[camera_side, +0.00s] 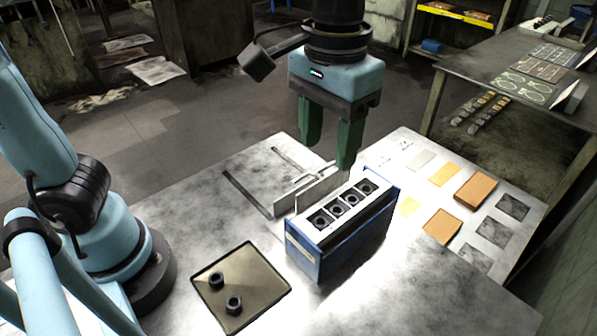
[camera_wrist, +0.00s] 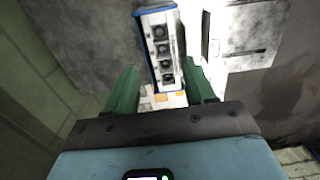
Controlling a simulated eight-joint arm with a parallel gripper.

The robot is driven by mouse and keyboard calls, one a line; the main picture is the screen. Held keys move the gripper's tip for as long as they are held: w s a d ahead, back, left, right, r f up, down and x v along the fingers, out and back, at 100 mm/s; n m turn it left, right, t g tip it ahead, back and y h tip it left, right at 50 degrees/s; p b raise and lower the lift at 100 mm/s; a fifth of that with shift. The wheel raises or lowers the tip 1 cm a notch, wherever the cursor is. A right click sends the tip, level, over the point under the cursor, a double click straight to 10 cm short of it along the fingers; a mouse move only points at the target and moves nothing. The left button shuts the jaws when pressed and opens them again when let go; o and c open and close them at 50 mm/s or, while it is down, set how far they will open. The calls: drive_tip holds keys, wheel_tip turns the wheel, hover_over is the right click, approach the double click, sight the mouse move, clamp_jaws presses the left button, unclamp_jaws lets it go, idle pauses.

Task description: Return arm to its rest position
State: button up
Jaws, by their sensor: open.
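My gripper (camera_side: 330,145) hangs above the table with its two green fingers pointing down. It is open and nothing is between the fingers. The fingers (camera_wrist: 160,85) also show spread apart in the wrist view. Below and just in front of it stands a blue box with a light top (camera_side: 318,238) holding several dark nut-like parts in a row of square sockets. The same box shows in the wrist view (camera_wrist: 151,49), beyond the fingertips. In the side view the fingertips overlap the box's back edge; I cannot tell the exact gap.
A tray (camera_side: 258,268) with two dark nuts (camera_side: 233,304) lies at the front. A light metal bracket (camera_side: 310,190) stands behind the box. A board with colored patches (camera_side: 405,160) lies to the right. A second table (camera_side: 510,60) stands at the back right. Open floor lies behind.

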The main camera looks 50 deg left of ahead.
drive_tip(key=a+f+t, duration=0.3)
drive_tip(key=a+f, duration=0.1)
drive_tip(key=a, duration=0.4)
drive_tip(key=a+f+t, duration=0.4)
drive_tip(key=a, duration=0.5)
drive_tip(key=shift+w+f, duration=0.3)
drive_tip(key=shift+w, duration=0.05)
